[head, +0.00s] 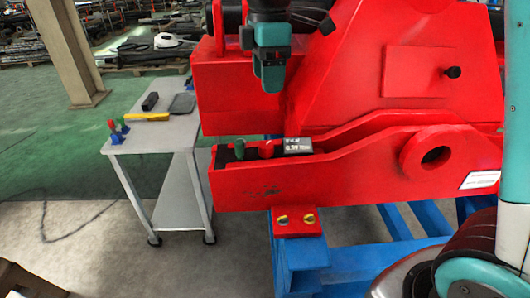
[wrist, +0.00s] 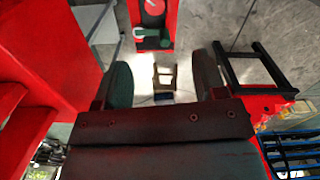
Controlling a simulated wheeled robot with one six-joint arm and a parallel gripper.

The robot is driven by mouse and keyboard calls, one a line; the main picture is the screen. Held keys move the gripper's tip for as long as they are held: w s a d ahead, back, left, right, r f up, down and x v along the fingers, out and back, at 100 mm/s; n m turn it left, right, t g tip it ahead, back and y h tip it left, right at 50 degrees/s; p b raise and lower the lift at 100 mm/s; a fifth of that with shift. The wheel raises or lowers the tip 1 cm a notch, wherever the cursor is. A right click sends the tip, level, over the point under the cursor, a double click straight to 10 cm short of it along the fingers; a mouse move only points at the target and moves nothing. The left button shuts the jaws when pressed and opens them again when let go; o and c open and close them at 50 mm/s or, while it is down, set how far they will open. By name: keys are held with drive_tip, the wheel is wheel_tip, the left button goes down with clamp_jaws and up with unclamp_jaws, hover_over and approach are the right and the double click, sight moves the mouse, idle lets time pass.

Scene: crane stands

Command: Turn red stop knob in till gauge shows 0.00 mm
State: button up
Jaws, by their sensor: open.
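The red stop knob (head: 266,149) stands upright in the channel of the red crane arm, between a green knob (head: 239,148) and the small gauge display (head: 298,145). The gauge text is blurred; it looks like about 0.39 mm. My gripper (head: 271,80) hangs above the knobs, open, with nothing held. In the wrist view the two fingers of my gripper (wrist: 162,84) are spread apart. The green knob (wrist: 152,38) and what looks like the red knob (wrist: 153,8) lie beyond them at the top edge. The gauge face cannot be made out there.
A grey trolley (head: 160,135) on the left holds a yellow tool (head: 146,116), dark boxes and small coloured pieces. Red crane plates rise close behind and beside my gripper. A blue stand (head: 300,258) bears the crane arm below. Open floor lies at the left.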

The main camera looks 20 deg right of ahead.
sight(266, 145)
drive_tip(key=f, duration=0.5)
drive_tip(key=f+p, duration=0.1)
drive_tip(key=f, duration=1.1)
drive_tip(key=shift+w+d+f, duration=0.1)
drive_tip(key=shift+w+f, duration=0.1)
drive_tip(key=shift+w, duration=0.2)
drive_tip(key=shift+c, duration=0.5)
drive_tip(key=c, duration=0.8)
